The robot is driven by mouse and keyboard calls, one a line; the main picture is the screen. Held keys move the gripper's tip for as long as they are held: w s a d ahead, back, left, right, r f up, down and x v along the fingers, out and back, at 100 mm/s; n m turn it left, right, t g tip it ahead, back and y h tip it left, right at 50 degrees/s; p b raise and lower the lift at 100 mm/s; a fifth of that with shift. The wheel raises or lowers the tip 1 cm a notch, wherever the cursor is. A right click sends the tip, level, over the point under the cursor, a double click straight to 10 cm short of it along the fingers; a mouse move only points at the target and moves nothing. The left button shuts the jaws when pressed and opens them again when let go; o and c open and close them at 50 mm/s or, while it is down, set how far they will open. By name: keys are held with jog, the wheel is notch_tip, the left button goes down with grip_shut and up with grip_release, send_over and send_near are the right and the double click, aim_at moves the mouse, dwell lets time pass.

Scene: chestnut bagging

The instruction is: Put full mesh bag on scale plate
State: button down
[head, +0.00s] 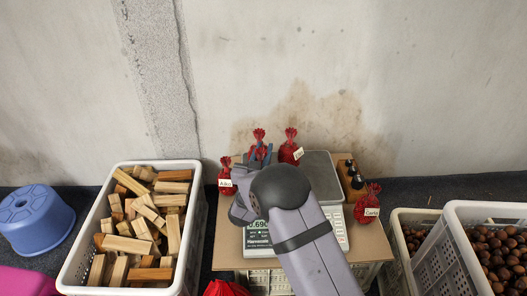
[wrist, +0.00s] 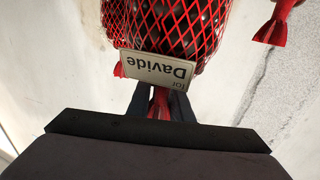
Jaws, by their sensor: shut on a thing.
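My gripper (wrist: 160,100) is shut on the gathered red neck of a full mesh bag (wrist: 180,30). The bag is red netting with dark chestnuts inside and a white tag reading "for Davide". In the head view its red top (head: 259,134) shows at my gripper (head: 260,153), by the scale's back left; my arm hides most of it. The scale (head: 338,212) stands on a wooden stand, with its grey metal plate (head: 322,178) partly behind my arm. I cannot tell whether the bag touches the plate.
Other red tagged bags stand left (head: 225,178), behind (head: 291,150) and right (head: 368,206) of the scale. A small block with dark pegs (head: 352,178) is right of the plate. Crates of wood pieces (head: 70,262) and chestnuts (head: 460,238) flank the stand. A blue stool (head: 36,215) is far left.

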jog(key=shift+f, duration=0.1)
jog(key=c, duration=1.6)
grip_release()
jog(key=p+v, duration=0.2)
jog(key=v, duration=1)
jog(key=shift+p, duration=0.3)
